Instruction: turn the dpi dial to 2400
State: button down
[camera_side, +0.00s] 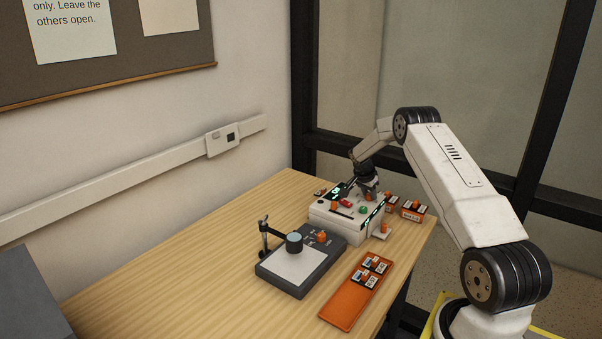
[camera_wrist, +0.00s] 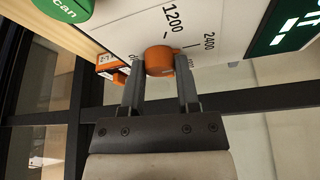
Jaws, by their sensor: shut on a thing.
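The orange dpi dial (camera_wrist: 159,61) sits on the white face of the scanner, with the printed marks 1200 and 2400 beside it in the wrist view. Another mark left of the dial is mostly hidden. My gripper (camera_wrist: 160,80) has a grey finger on each side of the dial and is shut on it. I cannot make out which mark the dial points to. In the side view the white scanner (camera_side: 334,226) stands near the table's far right corner, with my gripper (camera_side: 371,193) down at its top; the dial is not clear there.
A grey device (camera_side: 270,268) with a pale plate and an orange tray (camera_side: 340,317) lie nearer. Orange boxes (camera_side: 412,212) stand right of the scanner.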

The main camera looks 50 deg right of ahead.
aim_at(362, 203)
jog(key=shift+a, duration=0.1)
dwell(0.4)
jog(key=shift+c, duration=1.7)
grip_release()
jog(key=shift+r, duration=0.1)
jog(key=shift+v, duration=3.7)
jog(key=shift+w, duration=0.1)
jog(key=shift+a+r, duration=0.1)
